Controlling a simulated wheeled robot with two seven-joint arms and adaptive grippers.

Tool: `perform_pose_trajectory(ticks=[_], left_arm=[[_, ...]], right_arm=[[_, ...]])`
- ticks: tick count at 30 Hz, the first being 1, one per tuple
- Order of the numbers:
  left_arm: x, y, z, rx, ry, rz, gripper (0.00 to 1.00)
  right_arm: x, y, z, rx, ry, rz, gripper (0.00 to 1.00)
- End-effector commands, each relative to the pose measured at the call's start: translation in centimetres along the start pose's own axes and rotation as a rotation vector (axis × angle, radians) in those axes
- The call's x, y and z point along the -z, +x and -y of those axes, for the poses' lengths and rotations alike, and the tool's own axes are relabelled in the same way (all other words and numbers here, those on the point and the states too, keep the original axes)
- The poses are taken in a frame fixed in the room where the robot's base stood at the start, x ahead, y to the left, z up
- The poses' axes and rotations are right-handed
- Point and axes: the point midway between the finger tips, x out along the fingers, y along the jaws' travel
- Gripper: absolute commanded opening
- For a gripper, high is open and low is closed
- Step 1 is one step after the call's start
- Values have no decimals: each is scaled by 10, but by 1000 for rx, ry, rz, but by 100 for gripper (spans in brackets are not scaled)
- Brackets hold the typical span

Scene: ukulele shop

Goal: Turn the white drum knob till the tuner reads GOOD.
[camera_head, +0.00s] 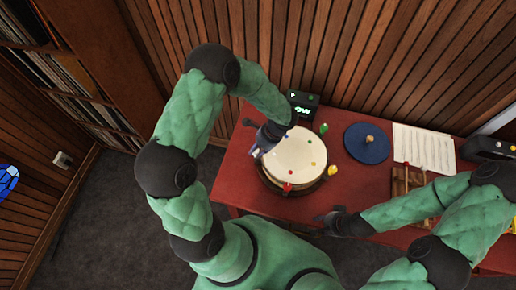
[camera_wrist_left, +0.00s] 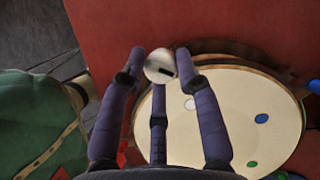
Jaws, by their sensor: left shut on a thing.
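The round drum (camera_head: 298,155) with a cream skin lies on the red table. Coloured knobs stand around its rim. My left gripper (camera_head: 257,151) is at the drum's left edge. In the left wrist view its three purple fingers are closed around the white knob (camera_wrist_left: 159,66), which has a black mark on its top. The tuner (camera_head: 302,108) is a dark box behind the drum with green letters, upside down, that seem to read LOW. My right gripper (camera_head: 335,221) hangs near the table's front edge, apart from the drum.
A red knob (camera_head: 287,187), a yellow knob (camera_head: 333,170) and a green knob (camera_head: 323,128) stand at the rim. A blue disc (camera_head: 367,143) and a paper sheet (camera_head: 424,149) lie to the right. The wooden wall stands close behind the table.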

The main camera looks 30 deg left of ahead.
Motion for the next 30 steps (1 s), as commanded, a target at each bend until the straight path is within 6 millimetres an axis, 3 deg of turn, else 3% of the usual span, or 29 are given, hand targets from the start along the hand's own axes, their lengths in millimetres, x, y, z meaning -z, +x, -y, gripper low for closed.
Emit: perform_pose_trajectory(ticks=[5,6,8,20,23,30], left_arm=[[-4,-3,5,7,-7,6,0],[-4,-3,5,7,-7,6,36],[-4,-3,5,8,-7,7,53],[-2,-5,2,3,-4,3,54],[-2,-14,3,6,-3,2,54],[-2,-60,3,7,-5,1,54]], right_arm=[[0,0,0,0,0,0,40],[0,0,0,0,0,0,40],[0,0,0,0,0,0,40],[0,0,0,0,0,0,40],[0,0,0,0,0,0,40],[0,0,0,0,0,0,40]])
